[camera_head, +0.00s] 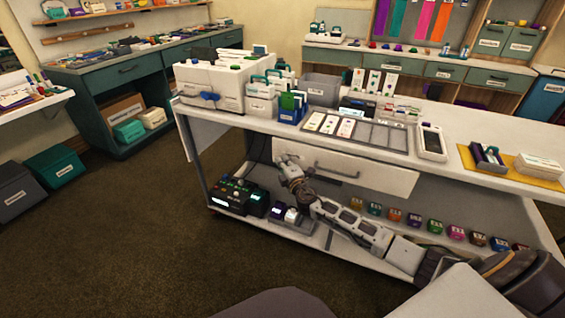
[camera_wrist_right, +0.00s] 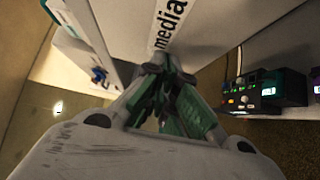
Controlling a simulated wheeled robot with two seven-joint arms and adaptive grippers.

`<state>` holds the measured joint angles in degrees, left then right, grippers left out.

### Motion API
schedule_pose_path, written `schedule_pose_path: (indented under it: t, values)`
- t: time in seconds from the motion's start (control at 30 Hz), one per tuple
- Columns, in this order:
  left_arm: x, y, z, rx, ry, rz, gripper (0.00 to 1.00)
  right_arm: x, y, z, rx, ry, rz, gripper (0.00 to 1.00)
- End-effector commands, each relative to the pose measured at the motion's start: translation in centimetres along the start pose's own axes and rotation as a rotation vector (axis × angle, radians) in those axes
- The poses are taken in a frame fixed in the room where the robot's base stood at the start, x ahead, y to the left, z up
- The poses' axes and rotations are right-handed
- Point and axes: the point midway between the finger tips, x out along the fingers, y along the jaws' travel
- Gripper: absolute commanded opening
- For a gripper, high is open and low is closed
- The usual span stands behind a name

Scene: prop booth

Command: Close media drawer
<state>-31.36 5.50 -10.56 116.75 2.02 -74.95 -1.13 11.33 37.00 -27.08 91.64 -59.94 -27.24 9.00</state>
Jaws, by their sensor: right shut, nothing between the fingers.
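The white media drawer (camera_head: 365,173) is under the top of the white workbench, with a dark bar handle (camera_head: 337,172) on its front. Its front sits close under the bench edge; I cannot tell whether it is fully in. In the right wrist view the drawer front (camera_wrist_right: 215,30) carries a "media" label (camera_wrist_right: 168,24). My right gripper (camera_head: 286,162) is shut and empty at the left part of the drawer front. Its fingertips (camera_wrist_right: 160,62) are just below the label, touching or very near the front. My left gripper is not in view.
The bench top (camera_head: 480,195) holds a white printer (camera_head: 212,82), a card tray (camera_head: 355,130) and a tablet (camera_head: 432,142). A black device with lit displays (camera_head: 238,196) and several small coloured boxes stand on the lower shelf.

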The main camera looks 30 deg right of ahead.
Motion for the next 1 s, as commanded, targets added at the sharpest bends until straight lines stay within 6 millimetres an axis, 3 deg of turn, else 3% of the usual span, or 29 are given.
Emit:
schedule_pose_path:
  t: [0.33,0.63,1.0]
  values:
    - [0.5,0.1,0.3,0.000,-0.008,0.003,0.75,1.1,-0.2,1.1,-0.003,-0.002,0.000,0.00]
    - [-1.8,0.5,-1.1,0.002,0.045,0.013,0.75,3.3,-0.1,3.3,-0.001,-0.002,0.000,0.00]
    - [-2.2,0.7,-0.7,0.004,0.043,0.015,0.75,3.6,0.2,3.9,-0.001,-0.006,0.003,0.00]
